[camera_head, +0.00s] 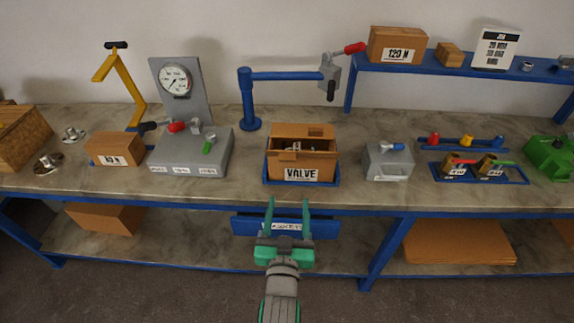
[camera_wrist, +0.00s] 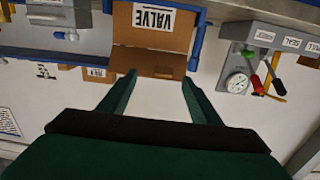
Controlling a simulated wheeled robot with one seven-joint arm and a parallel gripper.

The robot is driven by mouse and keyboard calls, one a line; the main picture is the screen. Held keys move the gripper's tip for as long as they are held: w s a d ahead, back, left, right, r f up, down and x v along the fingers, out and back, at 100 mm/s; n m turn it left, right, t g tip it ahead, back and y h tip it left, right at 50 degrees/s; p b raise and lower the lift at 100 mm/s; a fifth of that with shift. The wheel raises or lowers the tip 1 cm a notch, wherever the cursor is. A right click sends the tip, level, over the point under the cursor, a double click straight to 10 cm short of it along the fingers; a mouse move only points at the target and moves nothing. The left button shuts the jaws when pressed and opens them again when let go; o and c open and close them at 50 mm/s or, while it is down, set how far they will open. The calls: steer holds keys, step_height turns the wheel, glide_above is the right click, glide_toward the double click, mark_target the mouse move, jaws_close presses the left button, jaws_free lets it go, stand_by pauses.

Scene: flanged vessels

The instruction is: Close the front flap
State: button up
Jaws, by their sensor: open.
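A brown cardboard box (camera_head: 302,165) labelled VALVE stands in a blue tray (camera_head: 301,184) near the front edge of the bench. Its top is open, and a metallic part (camera_head: 295,147) shows inside. A flap (camera_head: 308,131) stands up at the back. The box also shows upside down in the wrist view (camera_wrist: 125,35). My gripper (camera_head: 288,202) is open and empty, in front of and apart from the box. Its fingers in the wrist view (camera_wrist: 158,77) point toward the box.
A gauge stand (camera_head: 180,95) and a blue post with a side arm (camera_head: 248,100) stand left of and behind the box. A grey clamp block (camera_head: 388,163) is close on the right. A blue drawer (camera_head: 255,225) sits under the bench edge, behind my gripper.

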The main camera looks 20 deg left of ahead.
steer(key=a+r+x, duration=0.1)
steer(key=r+x, duration=0.1)
steer(key=x, duration=1)
steer(key=shift+w+a+r, duration=0.15)
steer(key=shift+w+r, duration=0.1)
steer(key=shift+r, duration=0.15)
jaws_close()
steer(key=shift+w, duration=0.1)
